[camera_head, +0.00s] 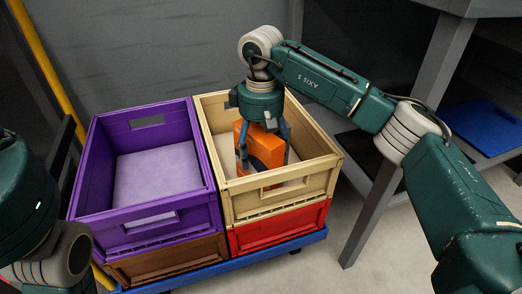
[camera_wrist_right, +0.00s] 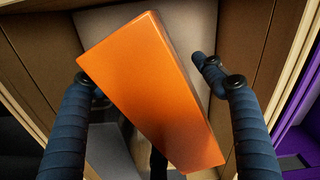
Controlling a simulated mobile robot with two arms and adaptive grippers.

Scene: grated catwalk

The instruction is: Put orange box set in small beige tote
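The orange box (camera_head: 266,150) is inside the small beige tote (camera_head: 285,200), between the tote's walls. In the right wrist view the orange box (camera_wrist_right: 155,90) lies slantwise between the fingers. My right gripper (camera_head: 264,158) reaches down into the tote from above. Its two fingers, seen in the wrist view (camera_wrist_right: 142,70), are spread wide on either side of the box, with a gap at the right finger. Whether the left finger touches the box is unclear. The box's underside is hidden. Part of my left arm shows at the left edge; its gripper is out of view.
A purple tote (camera_head: 145,214) stands left of the beige one. A brown crate (camera_head: 165,262) and a red crate (camera_head: 280,228) sit beneath them on a blue base (camera_head: 235,256). A grey table (camera_head: 395,190) stands at right, with a blue item (camera_head: 487,125) behind its leg.

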